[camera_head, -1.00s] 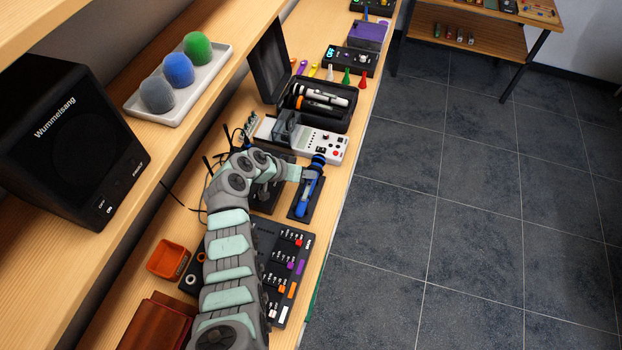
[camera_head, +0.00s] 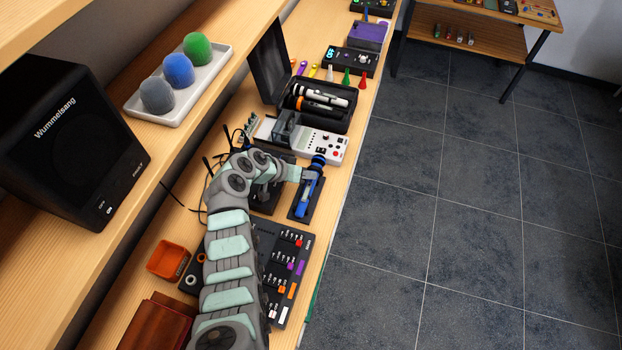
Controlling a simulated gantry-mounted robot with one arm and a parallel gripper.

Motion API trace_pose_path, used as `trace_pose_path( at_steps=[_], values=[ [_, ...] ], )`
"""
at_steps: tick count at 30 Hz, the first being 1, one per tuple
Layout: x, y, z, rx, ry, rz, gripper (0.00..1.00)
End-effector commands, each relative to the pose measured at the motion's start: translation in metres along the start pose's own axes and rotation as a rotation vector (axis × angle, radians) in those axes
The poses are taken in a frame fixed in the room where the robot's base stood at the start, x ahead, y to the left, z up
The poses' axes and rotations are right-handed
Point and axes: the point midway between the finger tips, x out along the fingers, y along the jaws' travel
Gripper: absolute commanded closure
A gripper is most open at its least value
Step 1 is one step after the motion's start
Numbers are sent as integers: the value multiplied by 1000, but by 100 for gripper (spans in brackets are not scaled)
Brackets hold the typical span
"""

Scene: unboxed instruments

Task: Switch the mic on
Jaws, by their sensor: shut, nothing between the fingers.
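A blue handheld mic (camera_head: 304,197) lies on a black stand near the bench's front edge, its dark blue head end at the far side. My gripper (camera_head: 312,174) is shut and empty, right at the upper part of this mic. It covers part of the mic, and I cannot tell whether the fingertips touch it. The mic's switch is too small to make out. A white mic and an orange mic (camera_head: 318,103) lie in an open black case (camera_head: 335,122).
A white mixer (camera_head: 325,146) stands just beyond the mic. A black panel with colored sliders (camera_head: 287,262) is in front. A black speaker (camera_head: 75,150) and a white tray (camera_head: 205,90) with foam caps are on the left shelf. An orange box (camera_head: 168,259) is lower left.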

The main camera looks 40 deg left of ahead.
Motion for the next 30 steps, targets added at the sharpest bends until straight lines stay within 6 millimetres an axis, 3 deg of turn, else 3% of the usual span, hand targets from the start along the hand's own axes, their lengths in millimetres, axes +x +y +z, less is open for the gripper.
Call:
trace_pose_path(
  at_steps=[30],
  values=[
    [7,-5,5,-1,0,0,100]
  ],
)
